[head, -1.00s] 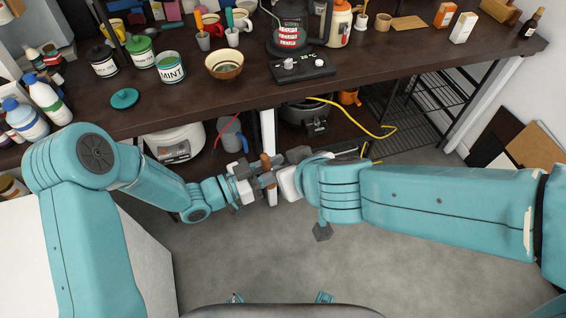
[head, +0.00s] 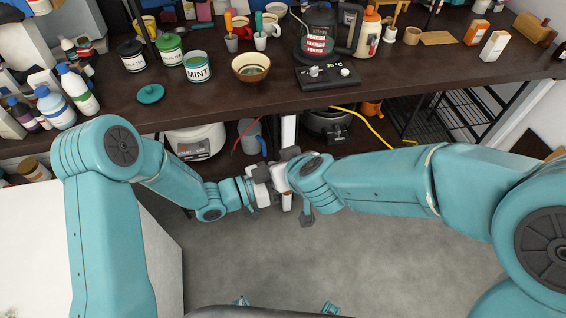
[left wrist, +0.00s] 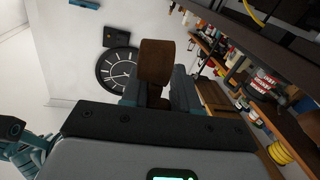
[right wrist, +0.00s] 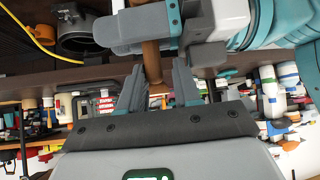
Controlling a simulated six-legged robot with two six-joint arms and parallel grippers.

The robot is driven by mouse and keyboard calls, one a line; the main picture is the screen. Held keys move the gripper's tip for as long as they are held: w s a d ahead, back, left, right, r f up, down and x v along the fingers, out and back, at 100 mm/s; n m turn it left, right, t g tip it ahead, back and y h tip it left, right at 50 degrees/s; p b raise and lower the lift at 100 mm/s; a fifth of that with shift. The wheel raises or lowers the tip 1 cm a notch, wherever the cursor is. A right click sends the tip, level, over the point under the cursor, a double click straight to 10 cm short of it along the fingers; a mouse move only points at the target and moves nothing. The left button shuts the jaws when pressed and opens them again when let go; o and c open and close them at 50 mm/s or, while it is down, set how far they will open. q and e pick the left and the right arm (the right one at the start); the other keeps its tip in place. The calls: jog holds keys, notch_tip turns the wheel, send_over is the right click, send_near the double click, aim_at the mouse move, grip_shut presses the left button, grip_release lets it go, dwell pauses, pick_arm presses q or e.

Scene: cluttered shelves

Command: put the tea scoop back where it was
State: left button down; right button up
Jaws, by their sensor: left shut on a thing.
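The tea scoop is a brown wooden piece between my left gripper's fingers. Its broad end shows in the left wrist view (left wrist: 156,60), and a narrow brown shaft shows in the right wrist view (right wrist: 152,62). My left gripper (head: 272,182) is shut on it, in front of the desk edge. My right gripper (head: 285,178) is close against the left one. Its fingers (right wrist: 157,88) are apart around or just short of the shaft; contact cannot be told.
On the dark desk (head: 220,105) are a bowl (head: 251,68), a black scale (head: 327,78), a kettle (head: 318,40), lidded tins and utensil cups (head: 232,42). Bottles (head: 77,90) crowd the left end. A rice cooker (head: 195,140) and yellow cable (head: 362,122) are below.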

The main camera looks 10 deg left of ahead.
jog(key=shift+w+a+f, duration=0.15)
jog(key=shift+f, duration=0.1)
grip_shut()
pick_arm(q)
jog(key=c, duration=0.9)
grip_release()
jog(key=shift+d, duration=0.1)
jog(key=shift+o, duration=0.6)
